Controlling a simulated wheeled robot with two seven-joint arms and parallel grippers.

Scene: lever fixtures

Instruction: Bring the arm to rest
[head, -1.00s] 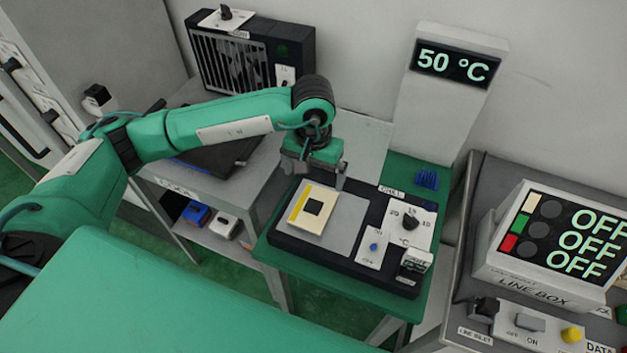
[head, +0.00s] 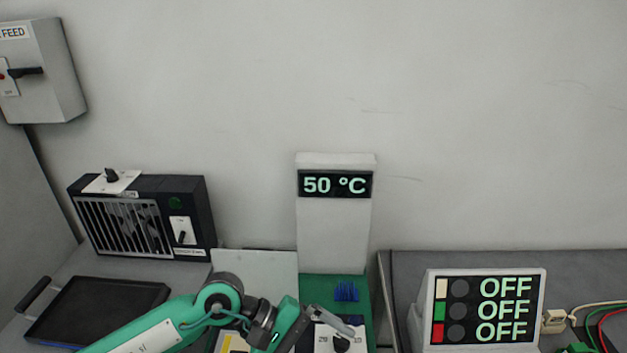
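My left arm comes in from the lower left of the head view. Its wrist and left gripper (head: 316,331) are at the bottom edge, in front of the hot plate unit. A grey finger slants over the unit's dial plate (head: 323,334). The lower part of the gripper is cut off, so whether it is open or shut is unclear. I see nothing held. My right gripper is out of view.
The display post (head: 334,229) behind the unit reads 50 °C. A fan heater (head: 140,217) and a black tray (head: 98,309) are at left. The line box (head: 484,309) at right shows OFF on three rows. A feed box (head: 45,85) hangs at upper left.

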